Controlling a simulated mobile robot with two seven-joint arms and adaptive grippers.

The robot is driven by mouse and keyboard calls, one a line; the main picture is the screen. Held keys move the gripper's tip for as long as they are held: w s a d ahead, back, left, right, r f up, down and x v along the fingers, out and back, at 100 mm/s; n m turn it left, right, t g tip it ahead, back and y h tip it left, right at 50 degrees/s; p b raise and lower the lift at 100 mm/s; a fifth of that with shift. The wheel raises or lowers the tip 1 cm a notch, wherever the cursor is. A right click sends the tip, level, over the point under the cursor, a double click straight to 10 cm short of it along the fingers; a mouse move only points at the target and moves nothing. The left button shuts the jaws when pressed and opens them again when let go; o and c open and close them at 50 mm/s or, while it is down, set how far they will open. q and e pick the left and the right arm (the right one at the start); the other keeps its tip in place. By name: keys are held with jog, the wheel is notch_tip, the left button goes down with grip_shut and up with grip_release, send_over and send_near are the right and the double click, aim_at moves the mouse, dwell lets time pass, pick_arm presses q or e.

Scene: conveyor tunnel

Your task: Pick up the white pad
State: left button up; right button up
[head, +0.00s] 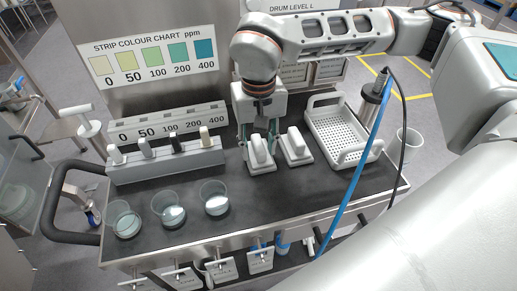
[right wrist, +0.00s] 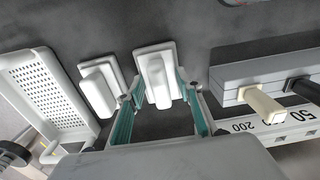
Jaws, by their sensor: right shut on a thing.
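Two white pads with raised grips stand side by side on the dark cart top. The left white pad (head: 262,163) is at my right gripper (head: 258,143), whose teal-lined fingers come down from above. In the right wrist view this white pad (right wrist: 156,65) lies between the fingertips of the right gripper (right wrist: 160,88), which is shut on its raised grip. The other white pad (head: 296,148) is just to the right in the head view, and it also shows in the right wrist view (right wrist: 98,88), outside the fingers. My left gripper is not in view.
A white perforated tray (head: 340,121) stands to the right. A grey rack (head: 168,163) with several upright strips is to the left. Several glass dishes (head: 215,199) sit at the front left. A blue cable (head: 346,200) hangs across the right side. The front middle is clear.

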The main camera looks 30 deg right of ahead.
jog(key=shift+r, duration=0.3)
notch_tip(320, 180, up, 12)
jog(key=p, duration=0.2)
notch_tip(320, 180, up, 7)
send_over(258, 143)
jog(key=shift+r+p, duration=0.2)
jog(key=shift+p, duration=0.15)
jog(key=shift+o, duration=1.2)
jog(key=shift+c, duration=1)
jog(key=shift+c, duration=0.8)
jog(key=shift+s, duration=0.1)
